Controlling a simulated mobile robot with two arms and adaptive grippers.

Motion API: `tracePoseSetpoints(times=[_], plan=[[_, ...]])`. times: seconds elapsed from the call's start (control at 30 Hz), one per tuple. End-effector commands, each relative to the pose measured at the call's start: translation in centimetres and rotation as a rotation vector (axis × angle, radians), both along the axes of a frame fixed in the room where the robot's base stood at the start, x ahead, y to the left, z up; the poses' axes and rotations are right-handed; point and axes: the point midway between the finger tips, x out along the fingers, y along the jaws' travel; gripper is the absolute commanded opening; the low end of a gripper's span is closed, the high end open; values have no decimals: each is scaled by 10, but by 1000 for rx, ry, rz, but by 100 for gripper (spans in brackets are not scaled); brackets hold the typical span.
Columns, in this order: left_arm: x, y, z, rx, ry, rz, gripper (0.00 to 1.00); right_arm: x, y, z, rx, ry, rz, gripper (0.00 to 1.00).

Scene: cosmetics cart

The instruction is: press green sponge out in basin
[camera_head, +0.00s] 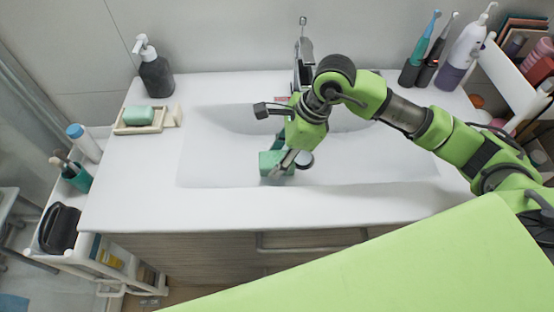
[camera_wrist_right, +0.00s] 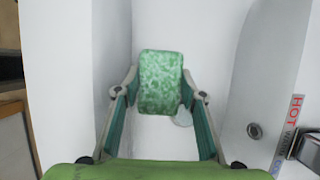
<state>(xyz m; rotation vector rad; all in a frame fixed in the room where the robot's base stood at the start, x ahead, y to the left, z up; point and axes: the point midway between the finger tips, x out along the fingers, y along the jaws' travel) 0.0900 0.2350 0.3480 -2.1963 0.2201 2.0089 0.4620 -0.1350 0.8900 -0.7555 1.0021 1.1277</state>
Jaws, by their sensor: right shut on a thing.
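The green sponge (camera_head: 270,163) is inside the white basin (camera_head: 220,160), near its front wall, left of the round drain. My right gripper (camera_head: 284,164) reaches down into the basin and is shut on the sponge. In the right wrist view the speckled green sponge (camera_wrist_right: 161,82) sits between the two fingertips of the right gripper (camera_wrist_right: 165,95). I cannot tell whether the sponge touches the basin. My left gripper is not in view.
The faucet (camera_head: 304,60) stands behind the basin, close to my right wrist. A soap dish (camera_head: 125,128) and a dark pump bottle (camera_head: 155,75) are at the left. Electric toothbrushes (camera_head: 424,50) stand at the back right. The front counter edge is clear.

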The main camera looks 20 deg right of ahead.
Motion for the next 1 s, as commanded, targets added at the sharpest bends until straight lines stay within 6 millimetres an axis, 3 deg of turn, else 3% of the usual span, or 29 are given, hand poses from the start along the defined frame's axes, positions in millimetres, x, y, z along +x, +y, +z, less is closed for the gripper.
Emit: tracePoseSetpoints(times=[0.7,1.0], plan=[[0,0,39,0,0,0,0,1,0,76,1,-3,-1,20],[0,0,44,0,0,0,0,0,0,87,1,0,0,20]])
